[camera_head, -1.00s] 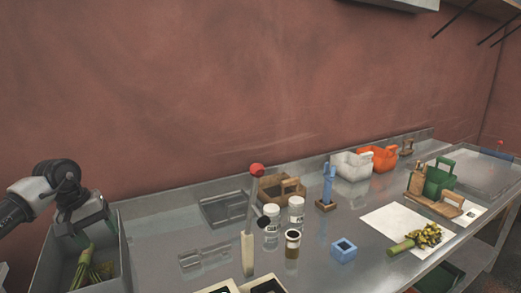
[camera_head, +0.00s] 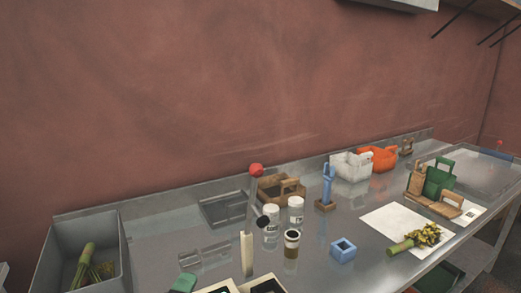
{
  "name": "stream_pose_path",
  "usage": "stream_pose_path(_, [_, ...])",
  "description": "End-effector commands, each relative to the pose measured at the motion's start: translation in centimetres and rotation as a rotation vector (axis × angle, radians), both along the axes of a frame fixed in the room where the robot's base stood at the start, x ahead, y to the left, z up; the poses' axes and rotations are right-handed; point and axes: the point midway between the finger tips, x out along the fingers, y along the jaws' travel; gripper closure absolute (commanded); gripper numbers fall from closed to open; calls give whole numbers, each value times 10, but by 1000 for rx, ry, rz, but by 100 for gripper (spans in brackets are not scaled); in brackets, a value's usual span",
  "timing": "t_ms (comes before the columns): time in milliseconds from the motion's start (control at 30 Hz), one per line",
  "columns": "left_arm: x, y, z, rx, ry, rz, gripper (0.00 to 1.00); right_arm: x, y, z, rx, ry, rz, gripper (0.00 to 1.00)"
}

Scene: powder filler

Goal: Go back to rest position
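Neither of my arms shows clearly now. A small green piece (camera_head: 183,284) sticks up at the bottom edge. It may be a part of my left gripper, but too little shows to be sure or to tell open from shut. My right gripper is not in view. The grey bin (camera_head: 119,256) stands at the left end of the metal table (camera_head: 145,222). A green-stemmed bundle (camera_head: 86,258) lies inside it, with no gripper at it.
A beige post tool with a red ball (camera_head: 257,170) stands mid-table. Beside it are clear jars (camera_head: 296,211), a dark-filled jar (camera_head: 291,245) and a blue block (camera_head: 343,251). Another bundle (camera_head: 426,236) lies on white paper (camera_head: 384,219). Air above the table is clear.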

Motion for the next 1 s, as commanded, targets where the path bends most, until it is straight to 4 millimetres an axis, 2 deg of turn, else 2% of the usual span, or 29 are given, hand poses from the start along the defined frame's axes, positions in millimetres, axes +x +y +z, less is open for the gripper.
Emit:
stream_pose_path(33, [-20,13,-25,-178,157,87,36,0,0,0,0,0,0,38])
stream_pose_path(100, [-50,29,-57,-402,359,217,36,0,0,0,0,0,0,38])
stream_pose_path(200, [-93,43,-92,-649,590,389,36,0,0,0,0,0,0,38])
stream_pose_path(300, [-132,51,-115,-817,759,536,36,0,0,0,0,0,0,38])
stream_pose_path(500, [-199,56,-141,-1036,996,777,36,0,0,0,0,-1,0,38])
stream_pose_path(733, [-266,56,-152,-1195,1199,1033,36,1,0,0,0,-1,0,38])
stream_pose_path(1000, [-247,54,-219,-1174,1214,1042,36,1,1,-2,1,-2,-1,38])
